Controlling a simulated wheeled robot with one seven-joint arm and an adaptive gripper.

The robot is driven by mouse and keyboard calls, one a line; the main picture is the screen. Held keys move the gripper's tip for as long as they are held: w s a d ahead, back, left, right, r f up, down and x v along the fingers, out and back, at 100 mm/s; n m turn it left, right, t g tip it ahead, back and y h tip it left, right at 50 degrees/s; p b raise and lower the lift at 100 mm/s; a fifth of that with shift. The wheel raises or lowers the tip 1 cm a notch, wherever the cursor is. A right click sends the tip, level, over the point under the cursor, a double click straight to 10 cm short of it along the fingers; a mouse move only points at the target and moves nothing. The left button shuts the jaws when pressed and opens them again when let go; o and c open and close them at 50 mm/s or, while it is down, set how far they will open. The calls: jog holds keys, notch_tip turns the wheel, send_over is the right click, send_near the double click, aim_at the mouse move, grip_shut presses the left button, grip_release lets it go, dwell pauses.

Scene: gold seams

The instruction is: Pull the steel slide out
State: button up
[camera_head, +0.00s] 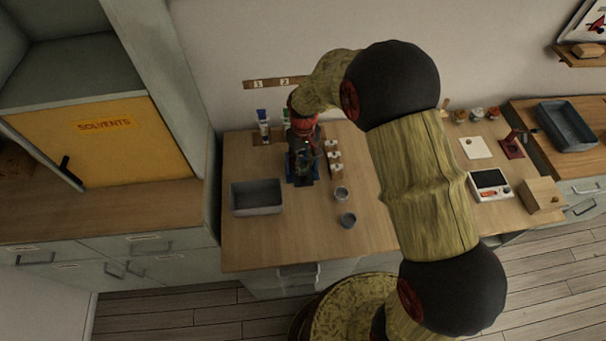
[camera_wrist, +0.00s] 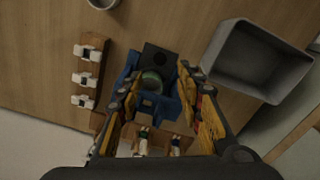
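A blue fixture (camera_wrist: 129,72) stands on the bench with a dark grey flat slide (camera_wrist: 158,59) protruding from its side toward the top of the wrist view. A small round dark spot shows on the slide. A round greenish part (camera_wrist: 151,82) sits in the middle of the fixture. My gripper (camera_wrist: 162,92) is open above the fixture, its two fingers apart on either side of it. I cannot tell whether they touch it. In the head view my gripper (camera_head: 302,158) covers most of the blue fixture (camera_head: 289,172).
A grey bin (camera_head: 256,198) stands left of the fixture. Tubes (camera_head: 263,124) stand behind. The bench front (camera_head: 290,242) is clear.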

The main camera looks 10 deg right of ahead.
aim_at(303, 178)
notch_tip(303, 178, down, 8)
jog(key=shift+s+r+b, duration=0.1)
jog(key=shift+r+b, duration=0.05)
jog(key=shift+b, duration=0.35)
grip_shut()
dwell(0.4)
dwell(0.4)
